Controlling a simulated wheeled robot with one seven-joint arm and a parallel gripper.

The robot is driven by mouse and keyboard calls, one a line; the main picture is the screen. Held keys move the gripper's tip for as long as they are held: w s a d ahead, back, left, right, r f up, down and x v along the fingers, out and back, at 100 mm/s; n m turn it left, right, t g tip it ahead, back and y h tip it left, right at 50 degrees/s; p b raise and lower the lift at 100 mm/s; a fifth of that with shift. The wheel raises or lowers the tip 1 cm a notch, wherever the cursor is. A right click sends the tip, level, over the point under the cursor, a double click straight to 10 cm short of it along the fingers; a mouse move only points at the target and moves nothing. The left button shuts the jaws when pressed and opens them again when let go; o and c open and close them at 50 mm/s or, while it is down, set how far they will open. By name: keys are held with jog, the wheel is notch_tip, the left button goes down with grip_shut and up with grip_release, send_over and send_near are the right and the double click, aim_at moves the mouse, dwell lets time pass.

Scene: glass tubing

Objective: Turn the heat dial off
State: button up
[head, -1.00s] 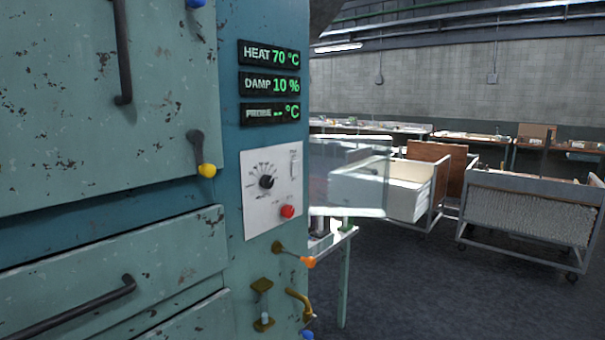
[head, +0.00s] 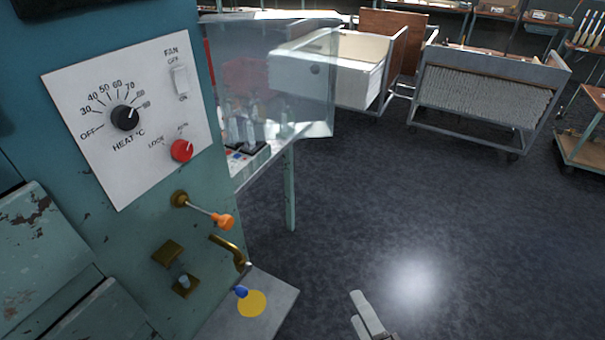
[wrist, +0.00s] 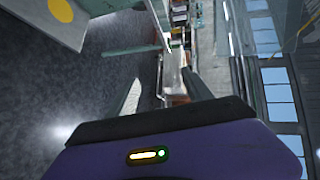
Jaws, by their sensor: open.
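The heat dial (head: 125,117) is a black round knob on a white panel (head: 88,160) at the left of the head view. Its scale runs from OFF at lower left, through 30 and up, to the upper right. The knob's white mark points up and right, toward the high numbers and away from OFF. My gripper (head: 372,318) shows at the bottom edge of the head view, low and to the right of the dial, well apart from it. In the wrist view my gripper (wrist: 162,88) is open with nothing between the fingers. The dial is not visible there.
A white fan switch (head: 180,80) and a red knob (head: 182,150) sit right of the dial. An orange-tipped lever (head: 222,221) and a brass handle (head: 228,249) stick out below. A clear box (head: 300,70) stands beside the cabinet. The floor to the right is open.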

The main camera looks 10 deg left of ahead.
jog(key=w+a+r+m+y, duration=0.25)
jog(key=w+a+r, duration=0.25)
jog(key=w+a, duration=0.25)
jog(key=m+g+y+p, duration=0.2)
jog(key=m+g+y, duration=0.3)
jog(key=g+y, duration=0.25)
send_near(129, 119)
jog(key=a, duration=0.1)
jog(key=shift+y, duration=0.3)
jog(key=x, duration=0.7)
jog(key=shift+w+a+f+p, duration=0.15)
jog(key=shift+w+f+p, duration=0.05)
jog(key=shift+w+p, duration=0.1)
jog(key=shift+w+a, duration=0.1)
jog(key=shift+a, duration=0.2)
grip_shut()
